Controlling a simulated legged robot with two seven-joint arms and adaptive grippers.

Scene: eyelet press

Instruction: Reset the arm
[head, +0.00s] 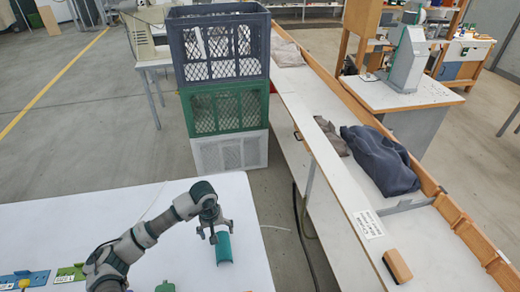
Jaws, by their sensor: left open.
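My left arm comes in from the lower left over the white table (60,222). My left gripper (216,231) is open, its fingers pointing down. A teal curved piece (224,249) is right below and beside the fingertips. I cannot tell whether the fingers touch it. My right gripper is not in view. A grey and green press-like machine (408,58) stands on a white-topped bench at the upper right.
Stacked crates, dark grey (172,50), green (189,112) and white (200,158), stand behind the table. On the right, a long wood-edged bench holds dark blue cloth (380,162) and an orange-brown block (397,266). Blue (36,279) and green (68,273) pieces lie at lower left.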

